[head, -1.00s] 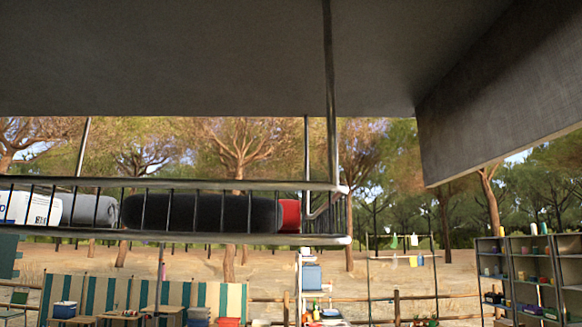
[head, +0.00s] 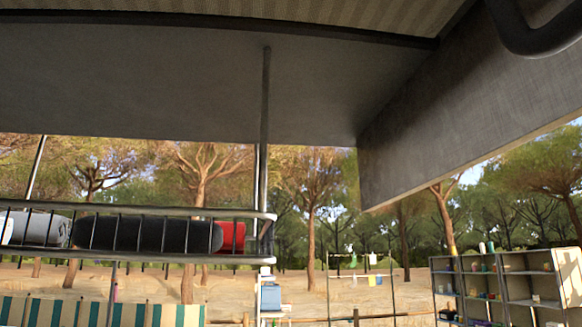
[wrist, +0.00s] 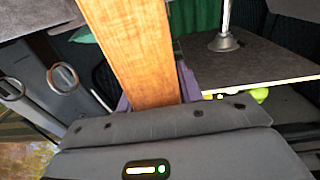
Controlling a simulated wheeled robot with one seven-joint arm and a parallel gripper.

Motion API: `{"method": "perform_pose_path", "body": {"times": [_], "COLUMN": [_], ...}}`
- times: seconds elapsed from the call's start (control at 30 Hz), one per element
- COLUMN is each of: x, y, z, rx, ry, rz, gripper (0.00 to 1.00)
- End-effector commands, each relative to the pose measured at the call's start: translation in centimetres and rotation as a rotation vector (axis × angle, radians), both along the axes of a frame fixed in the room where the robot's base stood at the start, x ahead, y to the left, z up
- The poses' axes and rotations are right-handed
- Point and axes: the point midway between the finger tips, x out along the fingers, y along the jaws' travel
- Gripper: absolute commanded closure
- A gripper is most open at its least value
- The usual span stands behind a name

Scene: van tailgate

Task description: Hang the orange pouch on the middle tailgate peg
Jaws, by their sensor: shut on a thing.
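In the wrist view, my gripper (wrist: 153,98) is shut on an orange-brown bar (wrist: 130,45) with a wood-like grain. The bar runs up and away from between the two purple fingers, and its far end is cut off by the picture's top edge. I cannot make out an orange pouch in either view. I cannot make out the middle tailgate peg for certain either. My gripper does not show in the head view.
In the wrist view, a metal post (wrist: 224,35) stands on a dark board (wrist: 275,62) at the right, with a green cloth (wrist: 197,32) behind. A metal ring (wrist: 62,79) is at the left. The head view shows a railed rack (head: 130,257) and shelves (head: 530,285).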

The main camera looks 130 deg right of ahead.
Motion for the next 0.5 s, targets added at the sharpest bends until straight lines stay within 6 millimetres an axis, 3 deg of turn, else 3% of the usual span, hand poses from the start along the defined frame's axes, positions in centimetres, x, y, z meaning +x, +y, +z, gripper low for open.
{"method": "perform_pose_path", "body": {"times": [0.13, 0.27, 0.5], "x": [0.7, 1.8, 3.5], "y": [1.2, 3.5, 9.8], "z": [-1.0, -3.4, -9.2], "rx": [0.000, 0.001, -0.002], "ry": [0.002, 0.007, 0.010], "rz": [0.015, 0.043, 0.114], "gripper": [0.90, 0.90, 0.90]}}
